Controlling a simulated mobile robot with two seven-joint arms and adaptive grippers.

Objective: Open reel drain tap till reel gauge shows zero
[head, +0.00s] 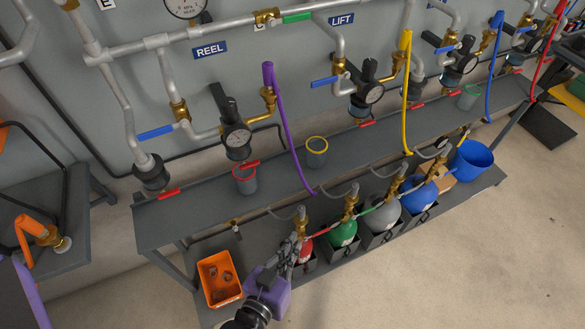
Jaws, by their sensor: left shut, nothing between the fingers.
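The REEL sign (210,50) is on the grey wall panel. Below it, the reel branch carries a black regulator with a round white gauge (237,138); its needle reading is too small to tell. A red tap handle (249,164) sits just under this regulator, above a red-rimmed grey cup (244,180). Another red handle (170,194) sits under the black drain bowl (150,172) further left. A blue lever (156,132) is on the reel pipe. My left gripper (290,245) is shut and empty, low in front of the bench, apart from the taps. My right gripper is out of view.
A grey bench shelf (190,222) runs under the regulators, with a yellow-rimmed cup (316,150). A purple hose (285,120) hangs beside the reel regulator. Gas cylinders (343,232) and an orange bin (220,277) stand on the lower shelf.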

